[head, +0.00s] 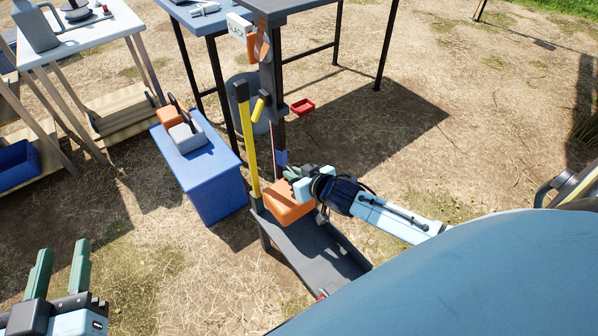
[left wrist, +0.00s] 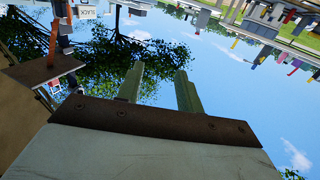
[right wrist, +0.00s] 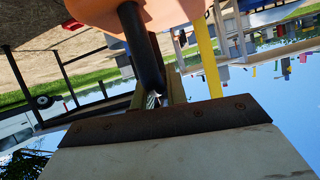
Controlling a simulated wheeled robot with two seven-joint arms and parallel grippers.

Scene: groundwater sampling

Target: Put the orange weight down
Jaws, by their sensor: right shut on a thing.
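The orange weight (head: 286,207) is a block at the upper end of a dark grey tray (head: 325,255) at the foot of a post. My right gripper (head: 296,180) is at the weight, shut on its dark handle. In the right wrist view the orange weight (right wrist: 170,12) fills the top, with the dark handle (right wrist: 142,50) between the fingers. I cannot tell whether the weight touches the tray. My left gripper (head: 60,268) is open and empty at the lower left. Its two green fingers stand apart in the left wrist view (left wrist: 160,90).
A yellow bar (head: 248,145) stands beside the post (head: 278,130). A blue box (head: 215,185) with an orange block and a grey block on top stands left of it. A red tray (head: 302,107) sits behind the post. Open straw ground lies to the right.

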